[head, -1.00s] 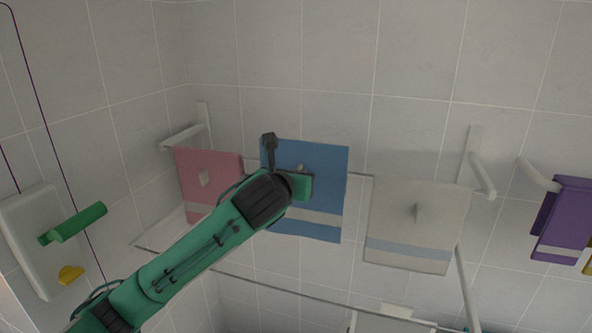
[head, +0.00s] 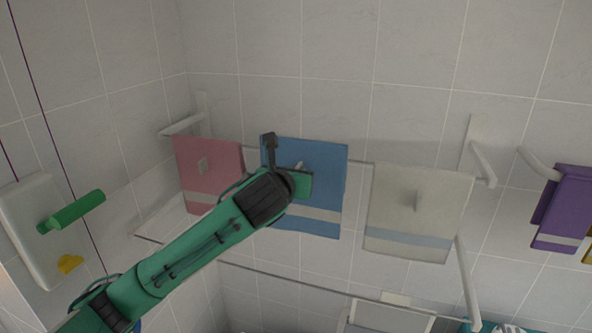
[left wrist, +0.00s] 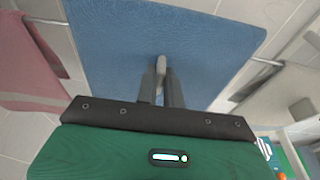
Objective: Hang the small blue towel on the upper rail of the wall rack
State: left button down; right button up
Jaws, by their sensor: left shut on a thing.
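The small blue towel (head: 325,190), with a pale band near its bottom, hangs flat between a pink towel and a cream towel. Its top edge appears slightly higher than the upper rail (head: 356,161); whether it rests on the rail I cannot tell. My left gripper (head: 301,168) is shut on the grey tab on the towel's front; in the head view my wrist partly hides this. In the left wrist view the fingers (left wrist: 161,80) close on the tab, and the blue towel (left wrist: 120,45) covers the rail (left wrist: 266,62) behind it. My right gripper is not in view.
The pink towel (head: 208,178) hangs close on the left, the cream towel (head: 417,210) close on the right. A lower rail (head: 300,285) runs below. A purple towel (head: 563,208) hangs at far right. A white panel with a green cylinder (head: 78,211) is at left.

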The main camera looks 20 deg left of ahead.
pick_arm(q)
jog(key=shift+f, duration=0.1)
dwell(0.3)
jog(key=shift+f+b, duration=0.55)
jog(key=shift+f, duration=0.75)
jog(key=c, duration=1.1)
grip_release()
jog(key=shift+o, duration=0.2)
jog(key=shift+s, duration=0.15)
jog(key=f+p+v, duration=0.2)
jog(key=p+v, duration=0.1)
jog(key=v, duration=0.5)
jog(key=shift+s, duration=0.5)
